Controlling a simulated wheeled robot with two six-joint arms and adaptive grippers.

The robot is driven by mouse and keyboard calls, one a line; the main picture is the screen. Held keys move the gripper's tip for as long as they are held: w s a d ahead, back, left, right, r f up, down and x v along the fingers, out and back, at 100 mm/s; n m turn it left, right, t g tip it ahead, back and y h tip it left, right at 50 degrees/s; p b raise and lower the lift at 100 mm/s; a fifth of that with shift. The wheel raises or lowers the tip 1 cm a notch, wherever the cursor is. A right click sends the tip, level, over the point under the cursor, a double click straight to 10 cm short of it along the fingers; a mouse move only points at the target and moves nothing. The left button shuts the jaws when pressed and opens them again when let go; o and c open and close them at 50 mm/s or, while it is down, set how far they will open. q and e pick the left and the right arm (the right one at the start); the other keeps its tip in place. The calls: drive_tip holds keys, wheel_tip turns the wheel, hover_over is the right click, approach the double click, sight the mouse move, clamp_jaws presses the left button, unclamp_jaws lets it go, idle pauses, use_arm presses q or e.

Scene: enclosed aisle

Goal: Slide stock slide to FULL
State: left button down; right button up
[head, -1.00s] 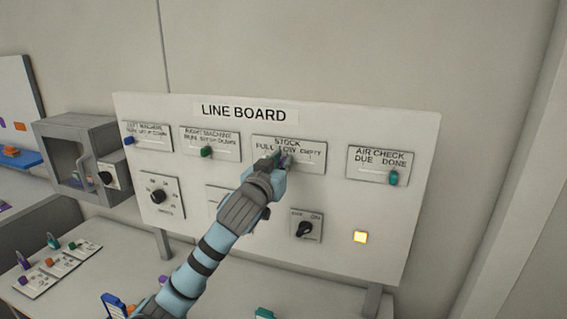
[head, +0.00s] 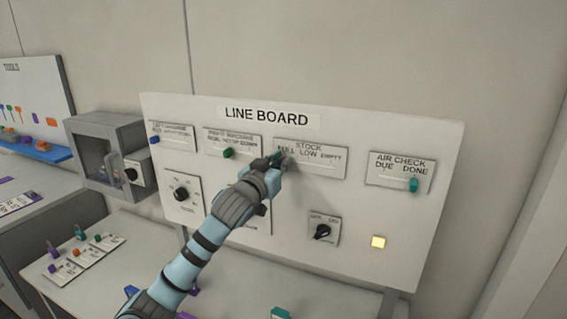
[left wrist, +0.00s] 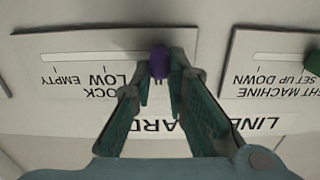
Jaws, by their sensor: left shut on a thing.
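The white STOCK plate (head: 325,168) is on the upper middle of the line board, lettered FULL, LOW and EMPTY from left to right. My left gripper (head: 277,159) is at its left end, by FULL. In the left wrist view, where the lettering is upside down, the left gripper (left wrist: 160,75) is shut on the purple slide knob (left wrist: 160,62). The slot of the STOCK plate (left wrist: 100,56) runs clear to the knob's left, past LOW and EMPTY. The fingers partly cover FULL and hide the slot's right end. My right gripper is not in view.
The line board (head: 420,245) also holds a green machine knob (head: 228,153) just left of my gripper, a teal AIR CHECK knob (head: 414,185), a black switch (head: 322,231) and a lit yellow lamp (head: 378,242). A grey box (head: 105,150) stands at left.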

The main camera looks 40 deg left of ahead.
use_arm(q)
drive_tip(key=c, duration=1.7)
unclamp_jaws()
drive_tip(key=shift+a, duration=0.1)
drive_tip(key=shift+o, duration=0.7)
drive_tip(key=shift+a, duration=0.2)
drive_tip(key=shift+s+d, duration=0.15)
drive_tip(key=shift+s, duration=0.15)
drive_tip(key=v, duration=0.7)
drive_tip(key=shift+w+f, duration=0.1)
drive_tip(key=shift+w, duration=0.05)
